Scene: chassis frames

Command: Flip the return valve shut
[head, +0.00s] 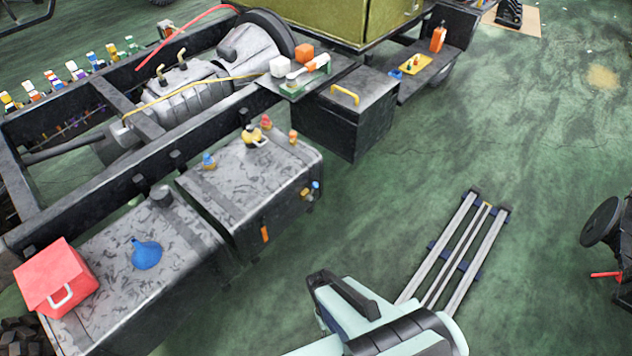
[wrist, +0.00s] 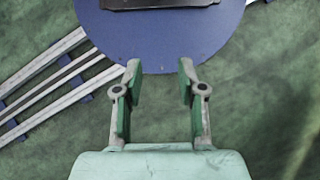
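Two dark grey tanks are mounted along the chassis frame in the head view. The right tank (head: 245,200) carries several small coloured fittings: a yellow one (head: 252,135), a red one (head: 266,121), an orange one (head: 293,137) and a blue one (head: 208,160) on top. A small blue-handled fitting (head: 316,187) and an orange-yellow one (head: 304,192) sit at its right end. I cannot tell which is the return valve, or its handle position. My gripper (wrist: 160,66) is open and empty in the wrist view, over the floor and away from the tanks. Its fingers do not show in the head view.
The left tank (head: 100,298) bears a red box (head: 55,278) and a blue funnel (head: 146,254). A black box with a yellow handle (head: 345,115) stands beyond the right tank. Rails (head: 455,250) lie on the green floor.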

